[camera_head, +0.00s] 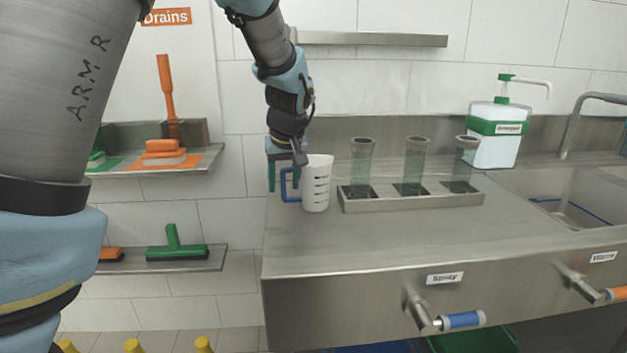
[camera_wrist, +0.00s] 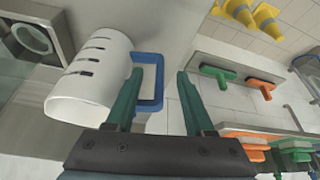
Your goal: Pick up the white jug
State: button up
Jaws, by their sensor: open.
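The white jug (camera_head: 318,184) stands upright on the steel counter, left of the metal rack. It has dark measuring marks and a blue handle (camera_head: 290,184) facing left. In the wrist view, the white jug (camera_wrist: 92,78) fills the left side, with its blue handle (camera_wrist: 157,82) between the two fingers. My gripper (camera_head: 283,180) points down at the handle, its green fingers apart. In the wrist view, my gripper (camera_wrist: 160,75) is open, with the left finger between the jug's body and the handle's outer bar. I cannot tell whether either finger touches the handle.
A metal rack (camera_head: 412,202) with clear cylinders stands right of the jug. A soap dispenser (camera_head: 497,137) and a sink (camera_head: 575,208) are farther right. The counter's front (camera_head: 390,243) is clear. Wall shelves (camera_head: 205,163) with brushes hang left of the counter.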

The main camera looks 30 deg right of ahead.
jog(key=shift+x, duration=0.75)
jog(key=shift+c, duration=0.2)
grip_shut()
jog(key=shift+w, duration=0.1)
dwell(0.5)
